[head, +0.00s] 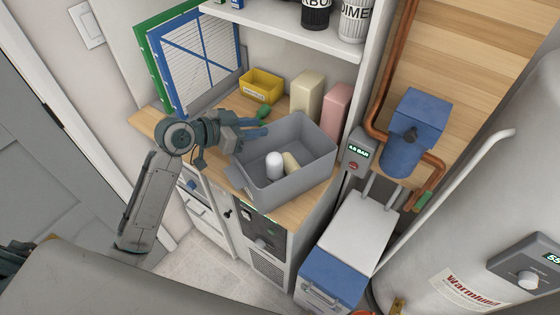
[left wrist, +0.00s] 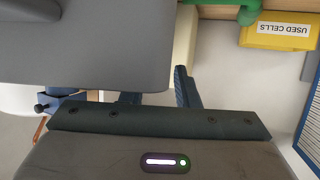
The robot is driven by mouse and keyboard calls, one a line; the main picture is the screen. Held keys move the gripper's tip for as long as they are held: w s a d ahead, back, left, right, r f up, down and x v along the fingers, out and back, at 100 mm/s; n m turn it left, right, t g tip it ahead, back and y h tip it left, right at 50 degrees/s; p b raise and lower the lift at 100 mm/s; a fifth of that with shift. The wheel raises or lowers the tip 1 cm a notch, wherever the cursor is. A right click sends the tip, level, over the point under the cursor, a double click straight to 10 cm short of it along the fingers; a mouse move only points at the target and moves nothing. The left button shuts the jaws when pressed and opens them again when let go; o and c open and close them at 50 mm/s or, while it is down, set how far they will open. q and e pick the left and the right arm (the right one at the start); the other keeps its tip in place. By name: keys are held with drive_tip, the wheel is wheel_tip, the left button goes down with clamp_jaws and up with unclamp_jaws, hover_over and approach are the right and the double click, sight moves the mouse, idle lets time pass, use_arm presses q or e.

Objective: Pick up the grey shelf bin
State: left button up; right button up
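The grey shelf bin (head: 306,143) sits on the wooden counter, an open box with a white cylinder (head: 274,165) and a beige item (head: 291,163) inside. Its smooth grey side also fills the upper left of the left wrist view (left wrist: 90,40). My left gripper (head: 266,127) is at the bin's back-left rim. In the left wrist view its two fingers (left wrist: 160,93) stand apart, one partly hidden behind the bin and the other just past its edge. I cannot tell whether they touch the bin. My right gripper is not in view.
A yellow bin (head: 262,86) labelled "USED CELLS" (left wrist: 280,35), a cream block (head: 307,95) and a pink block (head: 338,110) stand behind. A green item (head: 262,112) lies near the fingers. A shelf (head: 290,30) hangs above; a blue pump (head: 412,135) and copper pipes are right.

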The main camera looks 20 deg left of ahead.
use_arm(q)
drive_tip(key=shift+x, duration=1.15)
drive_tip(key=shift+c, duration=0.2)
clamp_jaws()
idle(0.4)
